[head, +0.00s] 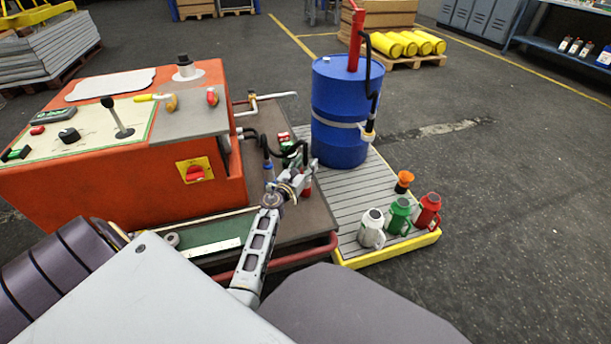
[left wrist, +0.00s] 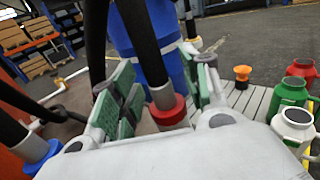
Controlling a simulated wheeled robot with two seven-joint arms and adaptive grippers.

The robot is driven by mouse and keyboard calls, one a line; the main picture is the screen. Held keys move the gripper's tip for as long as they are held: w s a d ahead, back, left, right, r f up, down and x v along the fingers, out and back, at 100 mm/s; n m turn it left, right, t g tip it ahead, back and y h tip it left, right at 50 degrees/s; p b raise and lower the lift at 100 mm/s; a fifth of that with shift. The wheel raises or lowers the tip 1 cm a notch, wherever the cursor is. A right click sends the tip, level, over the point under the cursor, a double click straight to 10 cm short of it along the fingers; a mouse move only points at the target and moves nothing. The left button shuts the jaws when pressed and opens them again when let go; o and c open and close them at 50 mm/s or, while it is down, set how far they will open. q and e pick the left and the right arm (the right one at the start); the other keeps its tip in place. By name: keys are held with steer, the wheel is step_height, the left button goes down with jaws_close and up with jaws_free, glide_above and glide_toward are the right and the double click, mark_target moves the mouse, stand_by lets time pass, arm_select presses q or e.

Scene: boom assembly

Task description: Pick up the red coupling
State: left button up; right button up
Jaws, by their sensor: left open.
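The red coupling (left wrist: 168,110) is a red ring at the lower end of a black hose with a silver sleeve, seen in the left wrist view. It is partly hidden in the head view (head: 307,189). My left gripper (left wrist: 157,92) is open, with its green-padded fingers on either side of the hose end and coupling. I see a gap beside the coupling, and whether either pad touches it is hard to tell. In the head view the left gripper (head: 296,168) is small and overlaps the hoses. My right gripper is not in view.
A blue coupling (left wrist: 40,155) hangs on another hose to the left. The orange machine (head: 110,205) stands left. A blue drum (head: 335,115) stands behind on a slatted pallet (head: 352,205). White (head: 371,232), green (head: 398,216) and red (head: 428,212) cans stand to the right.

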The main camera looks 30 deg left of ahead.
arm_select(q)
steer(key=shift+c, duration=0.6)
jaws_close()
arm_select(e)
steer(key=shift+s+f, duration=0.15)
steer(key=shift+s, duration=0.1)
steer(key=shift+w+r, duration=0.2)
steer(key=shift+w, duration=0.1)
arm_select(q)
steer(key=shift+r, duration=0.1)
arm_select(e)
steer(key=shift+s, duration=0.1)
arm_select(q)
steer(key=shift+r+p, duration=0.3)
step_height(320, 180, up, 7)
steer(key=p, duration=0.5)
steer(key=shift+r+p, duration=0.15)
steer(key=shift+p, duration=0.2)
steer(key=shift+r+p, duration=0.8)
steer(key=shift+r, duration=0.15)
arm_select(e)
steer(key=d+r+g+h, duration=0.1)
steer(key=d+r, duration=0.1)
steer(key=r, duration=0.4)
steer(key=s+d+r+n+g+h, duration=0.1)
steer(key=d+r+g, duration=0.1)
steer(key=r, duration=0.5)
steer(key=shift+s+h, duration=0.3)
arm_select(q)
steer(key=shift+r, duration=0.1)
